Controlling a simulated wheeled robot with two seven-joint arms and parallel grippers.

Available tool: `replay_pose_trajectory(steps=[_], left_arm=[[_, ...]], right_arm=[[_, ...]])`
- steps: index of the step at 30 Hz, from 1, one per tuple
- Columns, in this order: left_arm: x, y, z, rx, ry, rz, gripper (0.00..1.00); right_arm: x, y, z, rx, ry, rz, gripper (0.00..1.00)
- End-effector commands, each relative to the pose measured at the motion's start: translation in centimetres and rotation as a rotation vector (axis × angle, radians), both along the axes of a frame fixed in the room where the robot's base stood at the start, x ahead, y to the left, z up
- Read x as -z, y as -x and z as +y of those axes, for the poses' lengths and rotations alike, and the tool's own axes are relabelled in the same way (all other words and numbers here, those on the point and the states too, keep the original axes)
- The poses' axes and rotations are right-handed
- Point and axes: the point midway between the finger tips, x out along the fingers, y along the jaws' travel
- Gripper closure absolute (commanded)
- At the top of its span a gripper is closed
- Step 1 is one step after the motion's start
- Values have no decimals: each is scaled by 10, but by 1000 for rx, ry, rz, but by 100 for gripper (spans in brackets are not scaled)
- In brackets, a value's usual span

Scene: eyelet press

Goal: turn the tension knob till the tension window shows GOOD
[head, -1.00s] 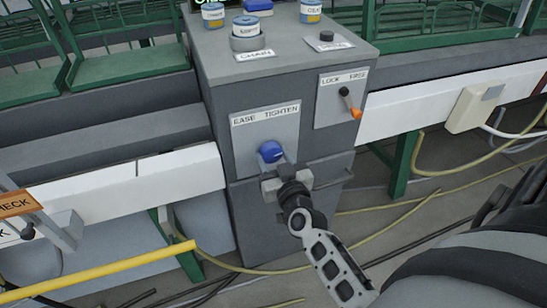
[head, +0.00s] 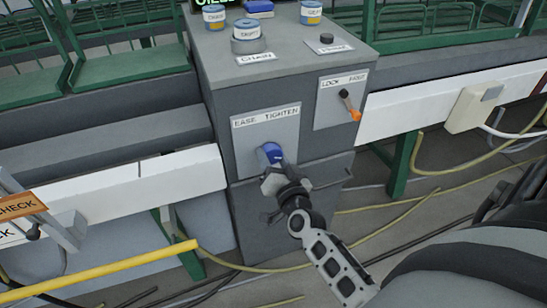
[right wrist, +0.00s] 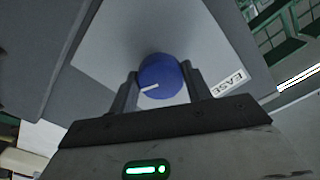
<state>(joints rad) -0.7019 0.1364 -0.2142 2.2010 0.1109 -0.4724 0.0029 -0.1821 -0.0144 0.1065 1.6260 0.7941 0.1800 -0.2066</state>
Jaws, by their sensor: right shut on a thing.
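The blue tension knob (head: 271,153) sits on a pale plate labelled EASE TIGHTEN (head: 265,118) on the front of a grey cabinet. My right gripper (head: 277,165) is shut on the knob. In the right wrist view the knob (right wrist: 160,77) is between the two fingers (right wrist: 158,90), and its white pointer line shows on its face. No window reading GOOD can be made out. My left gripper is not in view.
A LOCK FREE lever with an orange tip (head: 355,114) is to the right of the knob plate. Cans (head: 247,30) stand on the cabinet top (head: 290,62). A dark display (head: 213,4) with green letters is cut off at the top. A yellow rail (head: 110,272) is at lower left.

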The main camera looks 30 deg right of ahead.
Motion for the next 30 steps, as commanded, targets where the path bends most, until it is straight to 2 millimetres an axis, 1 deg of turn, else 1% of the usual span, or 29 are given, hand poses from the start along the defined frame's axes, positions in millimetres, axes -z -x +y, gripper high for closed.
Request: replay_pose_trajectory(steps=[3, 9, 23, 24, 26, 27, 30], left_arm=[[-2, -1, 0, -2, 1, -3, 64], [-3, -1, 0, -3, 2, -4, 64], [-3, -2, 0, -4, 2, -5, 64], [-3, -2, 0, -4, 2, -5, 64], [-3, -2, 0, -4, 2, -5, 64], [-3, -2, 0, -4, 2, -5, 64], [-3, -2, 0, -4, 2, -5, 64]], right_arm=[[0, 0, 0, 0, -53, -13, 74], [0, 0, 0, 1, -106, -25, 74], [0, 0, 0, 1, -121, -29, 74], [0, 0, 0, 1, -121, -29, 49], [0, 0, 0, 1, -121, -29, 32], [0, 0, 0, 1, -121, -29, 30], [0, 0, 0, 1, -121, -29, 30]])
